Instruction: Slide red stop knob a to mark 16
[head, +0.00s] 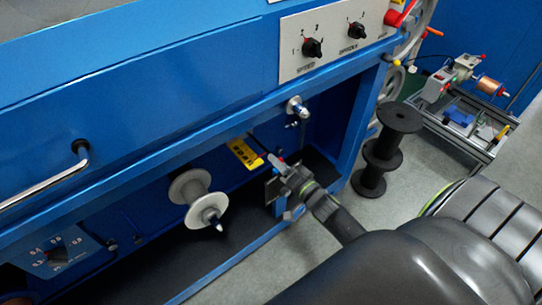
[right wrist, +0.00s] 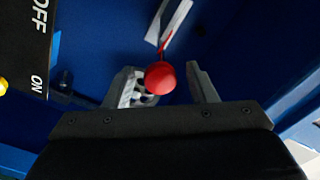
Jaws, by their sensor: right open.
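The red stop knob a (right wrist: 160,78) is a round red ball on a thin red stem in the right wrist view. A pale strip (right wrist: 174,22) lies behind its stem; no marks on it are readable. My right gripper (right wrist: 165,86) is open, with one finger on each side of the knob in the picture. The knob overlaps the left finger; I cannot tell whether they touch. The right finger is clearly apart from it. In the head view my right gripper (head: 275,168) reaches under the blue machine's front beam, and the knob cannot be made out clearly. My left gripper is not in view.
A dark OFF/ON plate (right wrist: 28,40) stands left in the right wrist view. In the head view, a yellow label (head: 245,153) and a grey pulley (head: 188,188) are left of the gripper. Black stacked spools (head: 380,150) stand on the floor at right.

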